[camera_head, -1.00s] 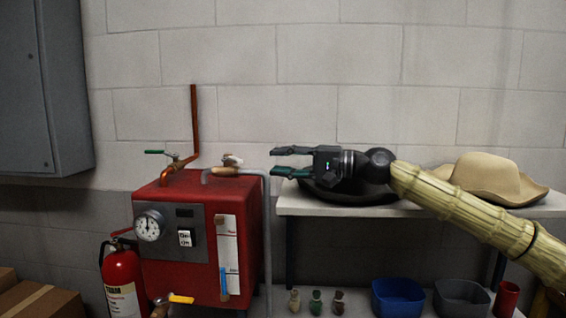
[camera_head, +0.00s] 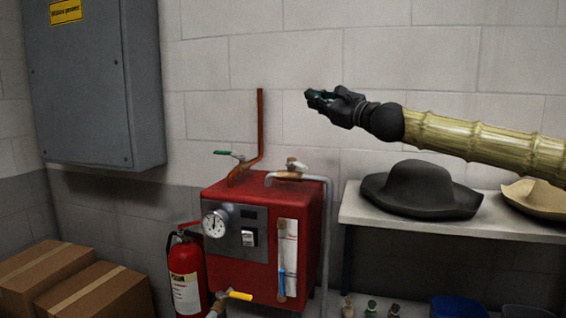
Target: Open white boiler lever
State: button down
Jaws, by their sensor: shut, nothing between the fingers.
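The red boiler (camera_head: 262,235) stands against the wall near the middle of the view. The white lever (camera_head: 297,164) sits on a valve above the boiler's top right, where a grey pipe (camera_head: 326,230) bends down. My gripper (camera_head: 318,98) is shut and empty, raised in front of the wall. In the picture it is above and slightly right of the white lever, clearly apart from it. Which way the lever lies is too small to tell surely.
A green lever (camera_head: 228,153) sits by the copper pipe (camera_head: 260,125), and a yellow lever (camera_head: 239,295) is low at the front. A fire extinguisher (camera_head: 186,272) stands left of the boiler. A black hat (camera_head: 420,190) and tan hat (camera_head: 538,195) lie on the shelf (camera_head: 400,222).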

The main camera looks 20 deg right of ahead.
jog(key=w+r+m+h+p, duration=0.1)
jog(key=w+r+m+h, duration=0.1)
jog(key=w+m+h, duration=0.75)
jog(key=m+g+h+p, duration=0.5)
jog(key=m+g+h, duration=0.2)
jog(key=m+g, duration=1.25)
send_near(298, 167)
jog(key=a, duration=0.8)
jog(key=p+x, duration=0.1)
jog(key=x, duration=0.2)
jog(key=d+r+p+x, duration=0.1)
jog(key=p+x, duration=0.1)
jog(key=x, duration=0.2)
jog(key=w+p+x, duration=0.1)
jog(key=p+x, duration=0.1)
jog(key=x, duration=0.2)
jog(key=shift+d+r, duration=0.25)
jog(key=shift+d, duration=0.25)
jog(key=shift+s+d+p, duration=0.15)
jog(key=shift+d+p, duration=0.3)
jog(key=shift+d, duration=0.25)
jog(key=shift+f, duration=0.1)
jog(key=shift+d+t, duration=0.1)
jog(key=shift+t, duration=0.15)
